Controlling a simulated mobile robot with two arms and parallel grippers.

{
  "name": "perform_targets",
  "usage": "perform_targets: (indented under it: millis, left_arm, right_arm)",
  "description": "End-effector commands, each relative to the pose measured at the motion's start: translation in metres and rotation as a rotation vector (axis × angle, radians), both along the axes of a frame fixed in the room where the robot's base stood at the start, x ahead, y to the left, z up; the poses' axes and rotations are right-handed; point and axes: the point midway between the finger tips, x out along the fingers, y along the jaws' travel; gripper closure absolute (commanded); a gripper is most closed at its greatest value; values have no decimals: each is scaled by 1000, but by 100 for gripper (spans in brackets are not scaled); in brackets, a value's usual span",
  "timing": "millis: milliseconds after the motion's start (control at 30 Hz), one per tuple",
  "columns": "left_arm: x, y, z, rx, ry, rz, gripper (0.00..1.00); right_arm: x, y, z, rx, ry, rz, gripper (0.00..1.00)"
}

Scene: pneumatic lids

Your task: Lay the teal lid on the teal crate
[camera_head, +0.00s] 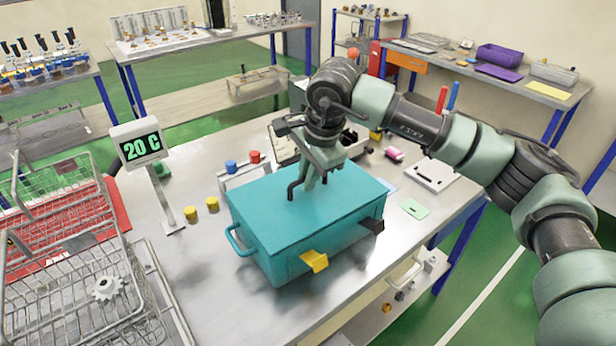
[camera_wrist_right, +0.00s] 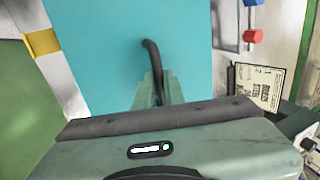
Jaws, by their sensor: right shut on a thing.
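The teal crate (camera_head: 310,255) stands on the metal table, with a handle on its left side, a yellow clasp (camera_head: 314,261) in front and a dark clasp (camera_head: 373,227) at right. The flat teal lid (camera_head: 340,197) covers its top, roughly lined up with the edges; I cannot tell whether it fully touches the rim. My right gripper (camera_head: 304,182) points down at the lid's middle, shut on its dark handle (camera_head: 291,190). The right wrist view shows the lid (camera_wrist_right: 95,45) and the handle (camera_wrist_right: 152,58) by the fingers. My left gripper is out of view.
A display post (camera_head: 141,150) reading 20 C stands at left, near yellow knobs (camera_head: 201,207). Wire baskets (camera_head: 75,260) fill the lower left. The table front-left of the crate is clear.

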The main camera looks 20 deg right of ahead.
Motion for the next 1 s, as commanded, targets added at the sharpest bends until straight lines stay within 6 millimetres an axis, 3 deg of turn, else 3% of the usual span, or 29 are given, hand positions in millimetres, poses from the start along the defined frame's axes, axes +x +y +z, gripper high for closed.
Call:
perform_targets:
  millis: [1000]
  left_arm:
    - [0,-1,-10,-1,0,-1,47]
  right_arm:
    - [0,0,-7,0,-1,0,100]
